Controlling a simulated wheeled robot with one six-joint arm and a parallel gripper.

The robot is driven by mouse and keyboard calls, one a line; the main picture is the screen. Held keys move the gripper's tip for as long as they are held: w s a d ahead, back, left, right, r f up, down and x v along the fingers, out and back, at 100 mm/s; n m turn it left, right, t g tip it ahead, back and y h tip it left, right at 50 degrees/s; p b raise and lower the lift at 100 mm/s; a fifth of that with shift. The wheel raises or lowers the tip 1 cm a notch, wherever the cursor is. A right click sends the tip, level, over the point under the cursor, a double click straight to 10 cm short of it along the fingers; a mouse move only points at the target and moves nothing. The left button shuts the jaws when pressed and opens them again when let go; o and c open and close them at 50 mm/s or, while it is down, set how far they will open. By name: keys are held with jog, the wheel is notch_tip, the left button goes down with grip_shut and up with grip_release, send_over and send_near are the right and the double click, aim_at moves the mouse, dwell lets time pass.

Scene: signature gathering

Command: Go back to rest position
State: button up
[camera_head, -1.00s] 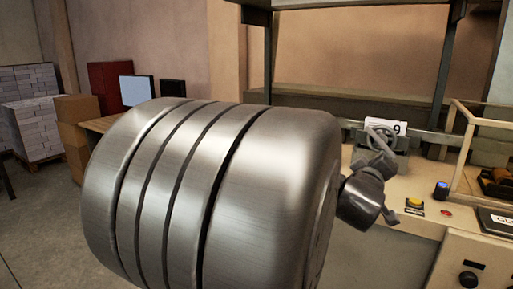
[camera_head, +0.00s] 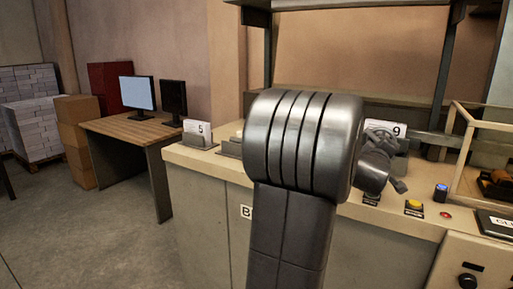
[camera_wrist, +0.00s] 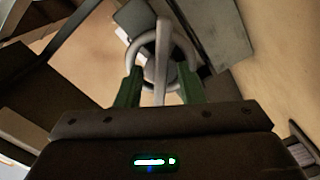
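In the wrist view my gripper (camera_wrist: 162,75) has its two green fingers standing apart. Beyond and between them is a grey ring-shaped handle with a bar across it (camera_wrist: 161,40). The bar shows clear space to each finger, and I see no grip on it. In the head view my grey arm stands large in the middle, its wrist parts reaching right over the counter. The fingers cannot be made out there. A grey device (camera_head: 385,137) behind the wrist is partly hidden, near a card marked 9 (camera_head: 398,129).
The beige counter (camera_head: 205,160) carries a card marked 5 (camera_head: 197,129), a yellow button (camera_head: 413,204), a red button (camera_head: 446,215) and a blue-topped item (camera_head: 441,190). A framed case (camera_head: 483,150) stands right. A wooden desk (camera_head: 128,126) with two monitors stands left.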

jog(key=n+p, duration=0.2)
jog(key=n, duration=0.3)
jog(key=shift+r, duration=0.15)
dwell(0.4)
